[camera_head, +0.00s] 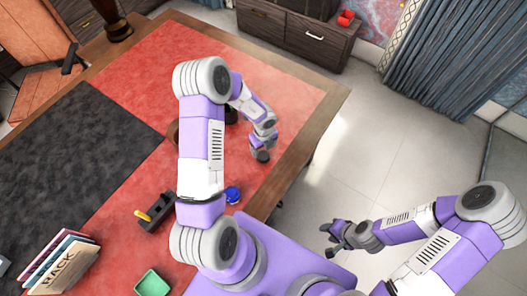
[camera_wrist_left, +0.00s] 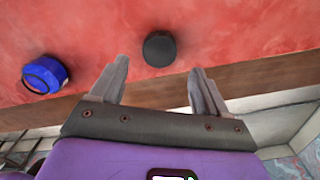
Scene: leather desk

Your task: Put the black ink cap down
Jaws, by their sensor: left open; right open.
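The black ink cap (camera_wrist_left: 159,49) is a small dark disc on the red desk top in the left wrist view, close to the wooden edge. My left gripper (camera_wrist_left: 158,68) is open, with one fingertip on each side of the cap's near side. I cannot tell whether either finger touches it. In the head view my left gripper (camera_head: 264,143) is low over the desk's right side, and a small dark round shape shows at its tip. My right gripper (camera_head: 338,232) is open and empty, off the desk over the floor.
A blue ink pot (camera_head: 232,194) stands near the left gripper; it also shows in the left wrist view (camera_wrist_left: 44,75). A black holder (camera_head: 157,211) with a yellow item, a green tray (camera_head: 152,284) and books (camera_head: 62,262) are further left. A dark object (camera_head: 231,115) is partly hidden behind my arm.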

